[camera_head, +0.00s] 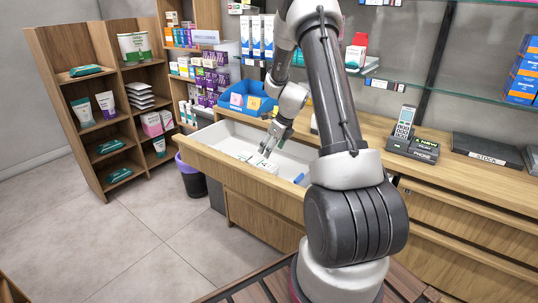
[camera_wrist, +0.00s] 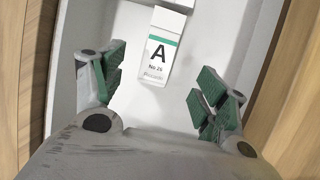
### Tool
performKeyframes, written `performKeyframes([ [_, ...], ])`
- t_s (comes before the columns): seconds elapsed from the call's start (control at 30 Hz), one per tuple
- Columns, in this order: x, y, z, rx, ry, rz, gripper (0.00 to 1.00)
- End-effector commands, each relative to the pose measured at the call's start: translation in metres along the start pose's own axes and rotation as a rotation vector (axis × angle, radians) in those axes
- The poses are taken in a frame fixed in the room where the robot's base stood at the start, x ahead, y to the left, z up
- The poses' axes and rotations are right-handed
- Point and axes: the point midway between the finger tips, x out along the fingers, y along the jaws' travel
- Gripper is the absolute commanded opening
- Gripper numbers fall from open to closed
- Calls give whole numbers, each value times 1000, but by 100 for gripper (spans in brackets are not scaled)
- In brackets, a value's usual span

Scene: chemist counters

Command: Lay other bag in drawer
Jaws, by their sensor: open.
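The drawer (camera_head: 196,152) is pulled open from the wooden counter and has a white inside. A white bag or packet (camera_wrist: 158,60) with a green stripe, a large "A" and "No.26" lies on the drawer's white floor. Small white items also show in the drawer in the head view (camera_head: 264,166); I cannot tell each one apart there. My gripper (camera_wrist: 157,84) is open and empty, its green-padded fingers apart on either side of the packet's lower end. In the head view my gripper (camera_head: 267,147) reaches down into the drawer.
A blue bin (camera_head: 236,104) with small packets stands on the counter behind the drawer. A blue object (camera_head: 299,178) lies at the drawer's right. A phone (camera_head: 403,122) and a stock box (camera_head: 487,149) sit on the counter. Shelves (camera_head: 93,103) stand left; the floor before them is clear.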

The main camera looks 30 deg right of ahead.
Motion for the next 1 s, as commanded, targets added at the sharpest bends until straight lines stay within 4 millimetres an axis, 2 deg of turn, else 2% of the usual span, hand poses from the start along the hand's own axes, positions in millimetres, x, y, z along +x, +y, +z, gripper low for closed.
performKeyframes([
  [0.07, -10, 2, 3, -26, -3, -1, 73],
  [0.17, -38, 16, 12, -155, -9, 2, 73],
  [0.27, -86, 44, 24, -410, -16, 6, 73],
  [0.33, -128, 71, 26, -644, -17, 9, 73],
  [0.4, -167, 99, 23, -887, -14, 11, 73],
  [0.47, -199, 122, 16, -1092, -10, 11, 73],
  [0.57, -246, 158, -4, -1432, 5, 8, 73],
  [0.7, -300, 202, -46, -1898, 44, 3, 73],
  [0.83, -332, 231, -91, -2286, 99, 4, 73],
  [1.0, -351, 250, -136, -2631, 167, 15, 73],
])
